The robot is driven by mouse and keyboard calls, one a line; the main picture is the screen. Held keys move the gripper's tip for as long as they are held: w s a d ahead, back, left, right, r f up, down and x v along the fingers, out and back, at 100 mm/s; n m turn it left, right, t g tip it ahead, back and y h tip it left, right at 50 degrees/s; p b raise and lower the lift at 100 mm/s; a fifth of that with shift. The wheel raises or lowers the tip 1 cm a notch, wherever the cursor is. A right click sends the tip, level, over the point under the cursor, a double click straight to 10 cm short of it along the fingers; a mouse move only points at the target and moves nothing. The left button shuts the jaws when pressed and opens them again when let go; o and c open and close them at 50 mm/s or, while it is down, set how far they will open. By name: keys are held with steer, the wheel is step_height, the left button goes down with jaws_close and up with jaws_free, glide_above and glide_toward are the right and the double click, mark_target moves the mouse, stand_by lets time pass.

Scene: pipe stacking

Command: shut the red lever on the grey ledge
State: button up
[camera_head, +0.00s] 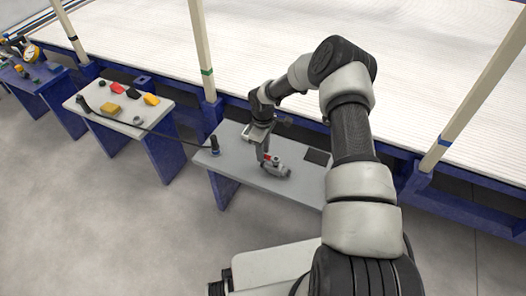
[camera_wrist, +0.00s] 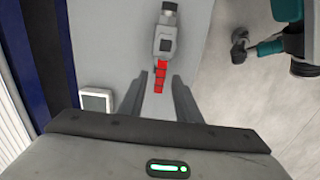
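The red lever (camera_wrist: 160,75) points from a grey valve-like fitting (camera_wrist: 165,38) toward my gripper in the wrist view. In the head view the lever (camera_head: 267,158) shows as a small red spot on the fitting (camera_head: 276,168), which lies on the grey ledge (camera_head: 237,163). My gripper (camera_wrist: 158,84) is open, with one finger on each side of the lever's near end. A gap shows between lever and fingers, and I cannot tell their height difference. In the head view my gripper (camera_head: 264,158) hangs down over the ledge beside the fitting.
A dark square (camera_head: 317,156) lies on the ledge to the right, and a dark blue-based object (camera_head: 214,145) stands at its left end. A second table (camera_head: 122,106) with small coloured parts stands left. Blue frames and pale posts (camera_head: 203,50) rise behind the ledge.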

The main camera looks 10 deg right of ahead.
jaws_close()
steer(key=shift+w+d, duration=0.1)
steer(key=shift+w, duration=0.05)
steer(key=w+d+m+b, duration=0.1)
steer(key=d+m+b, duration=0.4)
steer(key=m, duration=1.3)
steer(key=shift+d+b, duration=0.3)
steer(key=shift+d, duration=0.9)
jaws_free()
